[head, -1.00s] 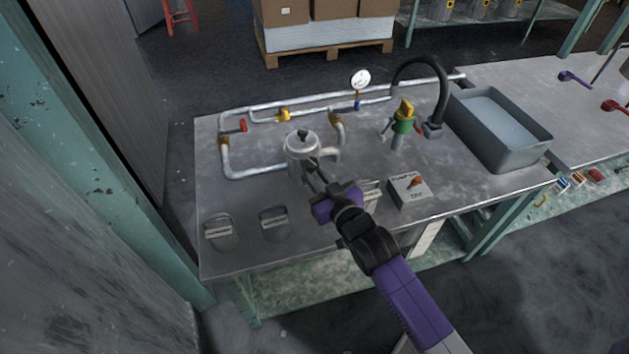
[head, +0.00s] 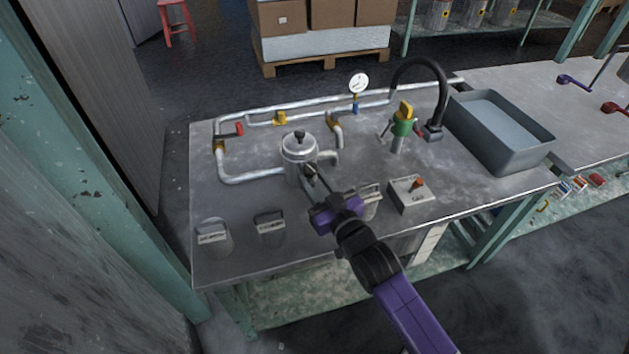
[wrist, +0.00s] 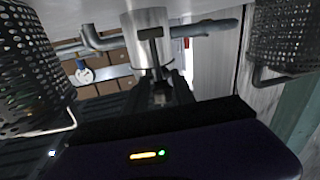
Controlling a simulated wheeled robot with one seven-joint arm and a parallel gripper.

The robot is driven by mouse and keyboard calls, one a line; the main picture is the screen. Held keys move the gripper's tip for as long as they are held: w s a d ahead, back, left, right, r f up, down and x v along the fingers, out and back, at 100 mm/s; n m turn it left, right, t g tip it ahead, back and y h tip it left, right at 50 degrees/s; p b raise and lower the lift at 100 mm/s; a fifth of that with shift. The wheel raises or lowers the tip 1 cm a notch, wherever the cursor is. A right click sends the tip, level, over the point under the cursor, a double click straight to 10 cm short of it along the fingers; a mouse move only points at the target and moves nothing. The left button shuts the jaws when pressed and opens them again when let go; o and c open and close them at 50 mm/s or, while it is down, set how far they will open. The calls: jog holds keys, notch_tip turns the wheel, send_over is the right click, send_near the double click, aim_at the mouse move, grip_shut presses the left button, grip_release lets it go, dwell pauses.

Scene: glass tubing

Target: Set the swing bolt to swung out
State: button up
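The silver cylindrical vessel (head: 294,172) stands upright on the bench with a domed lid and a dark knob on top. In the wrist view the vessel (wrist: 147,33) appears inverted at the top middle, with a dark slot in its side. The swing bolt is small and hard to make out; a slim metal piece (wrist: 157,85) below the slot may be it. My gripper (head: 312,174) is at the vessel's front right side. In the wrist view its dark fingers (wrist: 163,92) flank that slim piece. Whether they are closed on it is unclear.
Silver pipes (head: 252,178) run behind and left of the vessel. A grey control box (head: 408,198) stands to the right, and perforated baskets (wrist: 25,65) flank the wrist view. Dark labelled pieces (head: 271,226) lie at the front left. A grey basin (head: 505,148) is farther right.

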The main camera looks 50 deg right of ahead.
jog(key=v, duration=0.7)
jog(key=shift+s+a, duration=0.2)
jog(key=shift+s, duration=0.15)
jog(key=shift+f, duration=0.1)
